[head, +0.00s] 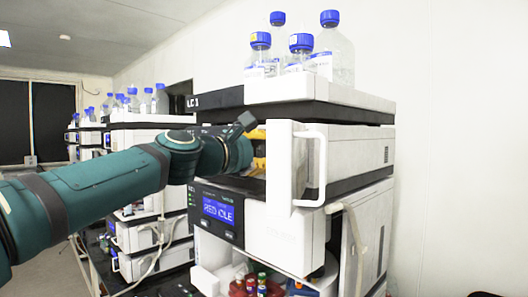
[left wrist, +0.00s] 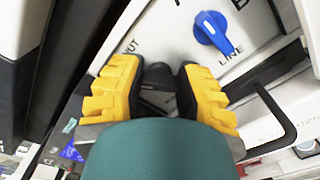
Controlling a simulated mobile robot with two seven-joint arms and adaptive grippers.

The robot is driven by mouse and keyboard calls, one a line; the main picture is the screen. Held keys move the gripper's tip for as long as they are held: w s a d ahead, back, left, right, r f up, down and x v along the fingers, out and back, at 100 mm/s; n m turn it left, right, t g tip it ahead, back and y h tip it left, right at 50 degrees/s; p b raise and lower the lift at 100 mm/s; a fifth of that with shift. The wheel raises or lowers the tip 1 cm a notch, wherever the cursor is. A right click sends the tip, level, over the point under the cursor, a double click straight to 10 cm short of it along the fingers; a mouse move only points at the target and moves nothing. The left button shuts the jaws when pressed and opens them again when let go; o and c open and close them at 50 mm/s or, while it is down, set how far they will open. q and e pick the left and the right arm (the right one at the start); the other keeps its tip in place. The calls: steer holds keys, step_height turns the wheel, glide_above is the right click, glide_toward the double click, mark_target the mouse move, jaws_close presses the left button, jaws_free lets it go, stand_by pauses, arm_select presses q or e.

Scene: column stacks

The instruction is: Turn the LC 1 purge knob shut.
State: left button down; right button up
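The instrument labelled LC 1 (head: 282,229) stands at the centre right in the head view, its white door swung open. My left gripper (head: 259,152) reaches into the opening, its yellow fingers partly hidden by the door. In the left wrist view, my left gripper's two yellow fingers (left wrist: 158,88) are spread apart against the white panel. A dark knob-like part (left wrist: 158,76) sits between them; I cannot tell if the fingers press on it. A blue lever knob (left wrist: 213,32) is on the same panel, above right of the fingers, near the word LINE. My right gripper is not in view.
The open white door (head: 281,170) with its handle stands close right of my gripper. Blue-capped bottles (head: 333,55) stand on top of the stack. Coloured caps (head: 258,284) are below. More stacks stand at the back left. A black handle (left wrist: 278,125) is right of the fingers.

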arm_select(q)
steer(key=shift+m, duration=0.3)
steer(key=m+b, duration=0.1)
steer(key=m, duration=0.2)
steer(key=shift+m+b, duration=0.65)
steer(key=shift+m, duration=0.65)
steer(key=c, duration=0.9)
jaws_free()
steer(key=shift+o, duration=0.2)
steer(key=shift+d, duration=0.1)
steer(key=shift+f, duration=0.1)
steer(key=v, duration=1.2)
